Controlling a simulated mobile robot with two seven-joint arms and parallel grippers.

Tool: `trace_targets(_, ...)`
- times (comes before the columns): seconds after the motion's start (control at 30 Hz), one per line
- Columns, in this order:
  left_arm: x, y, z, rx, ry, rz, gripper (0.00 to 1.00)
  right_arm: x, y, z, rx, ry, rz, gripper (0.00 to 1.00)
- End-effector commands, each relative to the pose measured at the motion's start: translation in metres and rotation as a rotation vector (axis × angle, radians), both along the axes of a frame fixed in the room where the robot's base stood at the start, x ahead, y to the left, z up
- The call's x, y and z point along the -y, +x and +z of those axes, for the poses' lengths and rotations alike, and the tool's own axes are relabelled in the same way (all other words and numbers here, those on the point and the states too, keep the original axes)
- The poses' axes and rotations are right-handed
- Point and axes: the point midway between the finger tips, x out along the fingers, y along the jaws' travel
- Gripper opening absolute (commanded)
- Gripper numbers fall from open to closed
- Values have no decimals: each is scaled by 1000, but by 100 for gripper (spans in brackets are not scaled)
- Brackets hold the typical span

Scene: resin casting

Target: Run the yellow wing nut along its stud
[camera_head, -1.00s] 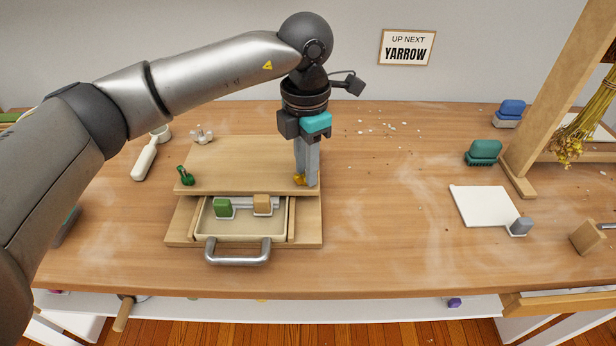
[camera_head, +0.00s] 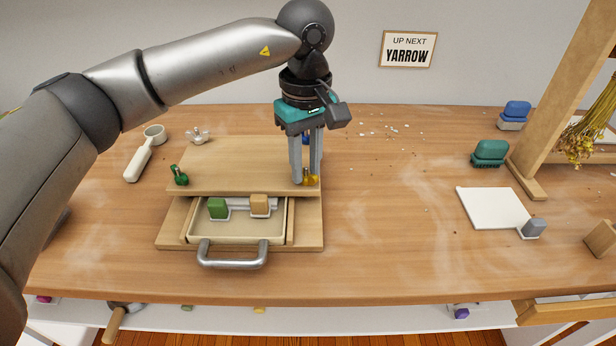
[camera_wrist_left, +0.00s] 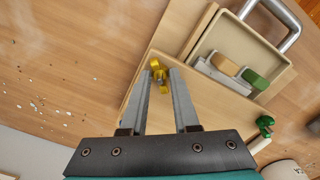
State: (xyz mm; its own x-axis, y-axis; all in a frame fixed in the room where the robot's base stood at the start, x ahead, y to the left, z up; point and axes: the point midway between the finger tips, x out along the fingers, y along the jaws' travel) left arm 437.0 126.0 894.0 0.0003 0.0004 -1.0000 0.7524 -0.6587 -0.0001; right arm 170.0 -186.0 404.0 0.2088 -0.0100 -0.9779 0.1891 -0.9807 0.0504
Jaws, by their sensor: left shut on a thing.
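The yellow wing nut (camera_head: 311,180) is at the front right corner of a wooden board (camera_head: 235,165). My left gripper (camera_head: 306,179) points down over that corner, shut on the wing nut. The left wrist view shows the wing nut (camera_wrist_left: 158,73) between the two fingertips (camera_wrist_left: 162,71), its wings in line with the gap, with a small grey stud end at its middle. How far down the stud it sits is hard to tell. My right gripper is not in view.
A green wing nut (camera_head: 179,176), a metal one (camera_head: 197,134) and a partly hidden blue one (camera_head: 305,138) mark the board's other corners. Below is an open drawer (camera_head: 234,254) holding green and tan blocks. A white scoop (camera_head: 143,155) lies left.

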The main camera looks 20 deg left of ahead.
Motion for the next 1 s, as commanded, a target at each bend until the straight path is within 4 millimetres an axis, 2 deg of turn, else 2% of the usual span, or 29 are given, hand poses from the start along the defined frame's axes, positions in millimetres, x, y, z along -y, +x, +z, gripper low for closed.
trace_targets(0.03, 0, 0, 0, 1, -1, 1, 31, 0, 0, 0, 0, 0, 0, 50)
trace_targets(0.33, 0, 0, 0, 0, 0, 3, 64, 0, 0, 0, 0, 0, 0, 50)
trace_targets(0.67, 0, 0, 5, 1, -1, 4, 64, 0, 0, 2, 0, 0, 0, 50)
trace_targets(0.77, 1, 1, 19, 2, -2, 5, 64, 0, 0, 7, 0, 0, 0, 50)
trace_targets(1.0, 1, 1, 76, 5, -2, 4, 64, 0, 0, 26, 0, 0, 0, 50)
